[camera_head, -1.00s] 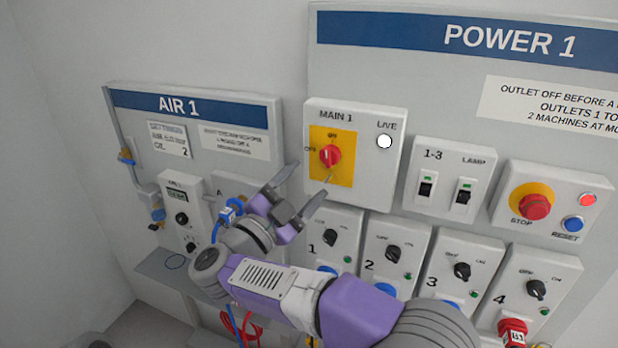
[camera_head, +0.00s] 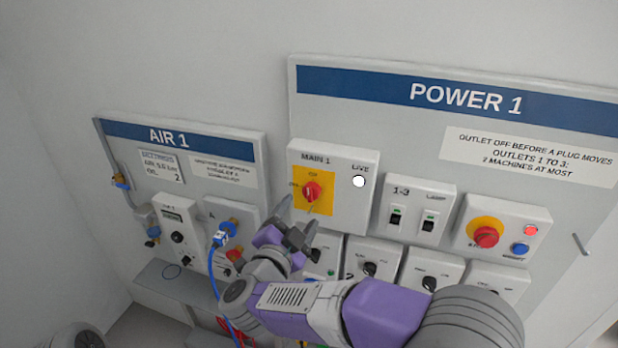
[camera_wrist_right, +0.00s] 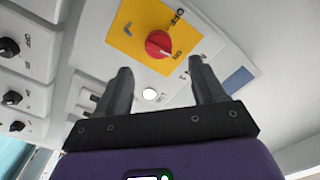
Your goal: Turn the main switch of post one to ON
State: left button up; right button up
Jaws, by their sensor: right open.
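The main switch (camera_head: 313,191) of post one is a red round knob on a yellow plate, on the white box marked MAIN 1 (camera_head: 340,205). A white LIVE lamp (camera_head: 358,181) on that box looks bright. My right gripper (camera_head: 298,221) is open and empty, just below and left of the knob in the head view. In the right wrist view the knob (camera_wrist_right: 159,44) lies beyond the open fingers (camera_wrist_right: 162,75), apart from them. My left gripper is not in view.
To the right on the POWER 1 board (camera_head: 460,97) are the 1-3 and lamp switches (camera_head: 412,222) and a red STOP button (camera_head: 485,237). Several outlet boxes sit below, partly behind my arm. The AIR 1 panel (camera_head: 180,135) with a blue hose (camera_head: 215,270) is at left.

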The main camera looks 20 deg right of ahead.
aim_at(309, 195)
jog(key=x, duration=0.7)
jog(key=shift+w+d+f+p, duration=0.15)
jog(key=shift+w+d+p, duration=0.05)
jog(key=shift+w+p, duration=0.1)
jog(key=shift+s, duration=0.1)
jog(key=c, duration=1)
jog(key=shift+f+m+b, duration=0.1)
jog(key=shift+m+b, duration=0.6)
jog(key=shift+b, duration=0.3)
jog(key=o, duration=1)
